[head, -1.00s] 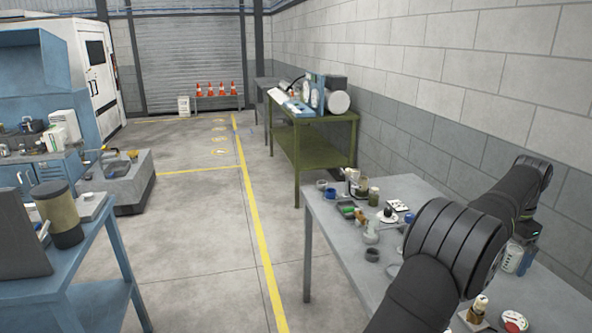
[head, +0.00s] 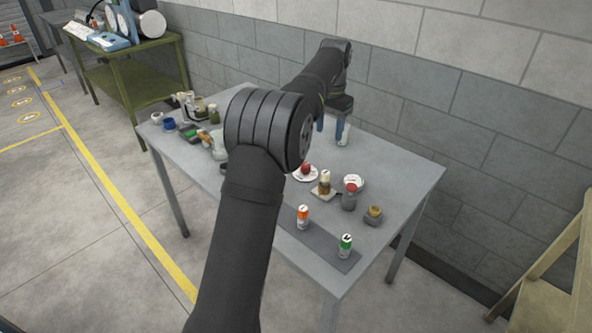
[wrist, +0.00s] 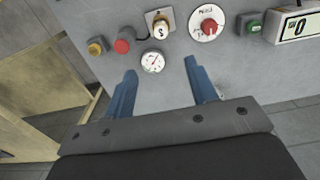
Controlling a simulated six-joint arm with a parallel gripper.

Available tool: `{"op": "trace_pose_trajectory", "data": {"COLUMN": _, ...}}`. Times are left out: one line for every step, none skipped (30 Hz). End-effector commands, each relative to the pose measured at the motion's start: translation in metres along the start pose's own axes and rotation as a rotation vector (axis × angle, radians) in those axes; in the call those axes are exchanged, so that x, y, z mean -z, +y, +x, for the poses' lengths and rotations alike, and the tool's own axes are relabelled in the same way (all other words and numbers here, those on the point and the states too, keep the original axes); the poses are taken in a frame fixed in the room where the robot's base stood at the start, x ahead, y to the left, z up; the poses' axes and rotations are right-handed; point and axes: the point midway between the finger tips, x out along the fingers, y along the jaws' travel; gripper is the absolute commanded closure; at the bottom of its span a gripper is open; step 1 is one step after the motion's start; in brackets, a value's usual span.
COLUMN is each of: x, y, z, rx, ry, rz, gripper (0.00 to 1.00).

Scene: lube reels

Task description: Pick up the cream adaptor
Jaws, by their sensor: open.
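No piece is clearly marked as the cream adaptor. A cream-topped piece with a brown lower part (head: 325,178) stands on a small cream square plate (head: 318,193) mid-table; it is the likeliest match. In the wrist view a cream piece (wrist: 160,28) sits near the top, beyond the fingertips. My gripper (head: 331,127) is open and empty, its blue fingers above the far side of the table. In the wrist view my gripper (wrist: 160,68) spans a round white dial gauge (wrist: 152,62) from this angle, apparently without touching it.
The grey table (head: 405,175) is bare at its right. My arm hides the table's middle.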

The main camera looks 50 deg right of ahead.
Motion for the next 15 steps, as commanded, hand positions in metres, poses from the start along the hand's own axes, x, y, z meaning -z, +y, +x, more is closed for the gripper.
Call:
{"op": "trace_pose_trajectory", "data": {"x": -0.001, "y": 0.000, "z": 0.000, "rx": 0.000, "ry": 0.003, "rz": -0.002, "gripper": 0.48}}
{"op": "trace_pose_trajectory", "data": {"x": -0.001, "y": 0.000, "z": 0.000, "rx": 0.001, "ry": 0.006, "rz": -0.004, "gripper": 0.48}}
{"op": "trace_pose_trajectory", "data": {"x": -0.002, "y": 0.000, "z": 0.000, "rx": 0.003, "ry": 0.016, "rz": -0.010, "gripper": 0.48}}
{"op": "trace_pose_trajectory", "data": {"x": -0.004, "y": 0.000, "z": 0.000, "rx": 0.005, "ry": 0.028, "rz": -0.016, "gripper": 0.48}}
{"op": "trace_pose_trajectory", "data": {"x": -0.005, "y": 0.001, "z": 0.000, "rx": 0.007, "ry": 0.042, "rz": -0.024, "gripper": 0.48}}
{"op": "trace_pose_trajectory", "data": {"x": -0.008, "y": 0.001, "z": 0.000, "rx": 0.011, "ry": 0.066, "rz": -0.038, "gripper": 0.48}}
{"op": "trace_pose_trajectory", "data": {"x": -0.010, "y": 0.002, "z": 0.001, "rx": 0.014, "ry": 0.086, "rz": -0.051, "gripper": 0.48}}
{"op": "trace_pose_trajectory", "data": {"x": -0.013, "y": 0.002, "z": 0.001, "rx": 0.017, "ry": 0.109, "rz": -0.064, "gripper": 0.48}}
{"op": "trace_pose_trajectory", "data": {"x": -0.018, "y": 0.003, "z": 0.002, "rx": 0.021, "ry": 0.142, "rz": -0.086, "gripper": 0.48}}
{"op": "trace_pose_trajectory", "data": {"x": -0.021, "y": 0.004, "z": 0.003, "rx": 0.025, "ry": 0.166, "rz": -0.102, "gripper": 0.48}}
{"op": "trace_pose_trajectory", "data": {"x": -0.025, "y": 0.005, "z": 0.004, "rx": 0.029, "ry": 0.192, "rz": -0.117, "gripper": 0.48}}
{"op": "trace_pose_trajectory", "data": {"x": -0.030, "y": 0.006, "z": 0.005, "rx": 0.032, "ry": 0.223, "rz": -0.140, "gripper": 0.48}}
{"op": "trace_pose_trajectory", "data": {"x": -0.034, "y": 0.007, "z": 0.005, "rx": 0.035, "ry": 0.247, "rz": -0.155, "gripper": 0.48}}
{"op": "trace_pose_trajectory", "data": {"x": -0.037, "y": 0.008, "z": 0.006, "rx": 0.037, "ry": 0.268, "rz": -0.170, "gripper": 0.48}}
{"op": "trace_pose_trajectory", "data": {"x": -0.042, "y": 0.010, "z": 0.008, "rx": 0.040, "ry": 0.294, "rz": -0.189, "gripper": 0.48}}
